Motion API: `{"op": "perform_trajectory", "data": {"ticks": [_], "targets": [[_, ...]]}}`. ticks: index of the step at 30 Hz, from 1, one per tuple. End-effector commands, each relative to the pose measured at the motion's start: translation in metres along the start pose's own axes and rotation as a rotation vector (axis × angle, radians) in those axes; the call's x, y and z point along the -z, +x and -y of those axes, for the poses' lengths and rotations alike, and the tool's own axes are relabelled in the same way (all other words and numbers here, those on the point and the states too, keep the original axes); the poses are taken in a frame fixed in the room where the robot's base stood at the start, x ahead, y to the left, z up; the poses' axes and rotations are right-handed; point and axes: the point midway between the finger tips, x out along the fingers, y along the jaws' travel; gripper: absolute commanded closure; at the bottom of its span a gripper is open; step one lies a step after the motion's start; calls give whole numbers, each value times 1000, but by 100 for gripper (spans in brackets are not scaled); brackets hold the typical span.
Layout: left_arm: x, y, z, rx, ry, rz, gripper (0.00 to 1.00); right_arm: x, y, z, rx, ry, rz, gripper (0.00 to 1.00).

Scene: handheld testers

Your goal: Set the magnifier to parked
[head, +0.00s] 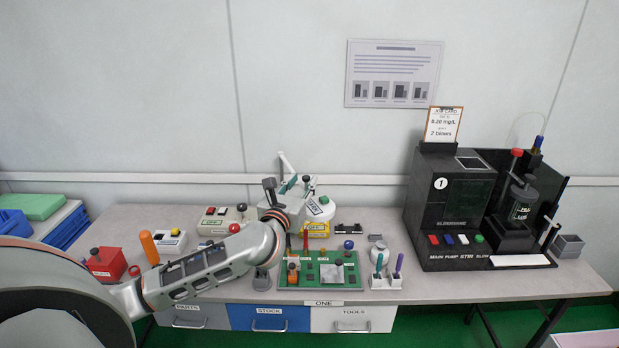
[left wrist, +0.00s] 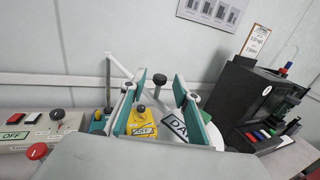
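I cannot clearly pick out a magnifier lens. The label also shows in the left wrist view (left wrist: 178,129), only partly readable. A dark round knob (left wrist: 158,79) appears between my fingers in that view; contact cannot be told. My left gripper (head: 286,185) is over this device, its teal-padded fingers (left wrist: 160,90) spread apart. My right gripper is not in view.
A yellow box (head: 316,229) and a green board (head: 346,277) lie near the gripper. A switch box (head: 219,220) stands left, a pen holder (head: 386,282) at front right. A tall black tester (head: 444,220) fills the right. Bench space before the switch box is partly clear.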

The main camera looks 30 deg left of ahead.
Motion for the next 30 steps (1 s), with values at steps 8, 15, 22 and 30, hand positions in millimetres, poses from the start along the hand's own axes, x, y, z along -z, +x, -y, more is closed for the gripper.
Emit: {"op": "perform_trajectory", "data": {"ticks": [8, 15, 22, 30], "targets": [[-1, 30, 0, 0, 1, 1, 69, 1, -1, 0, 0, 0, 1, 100], [0, 34, 0, 1, 2, 1, 69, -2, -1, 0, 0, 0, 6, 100], [0, 34, 0, 1, 2, 1, 100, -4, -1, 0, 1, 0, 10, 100], [0, 35, 2, -4, 1, 1, 100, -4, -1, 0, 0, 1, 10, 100]]}}
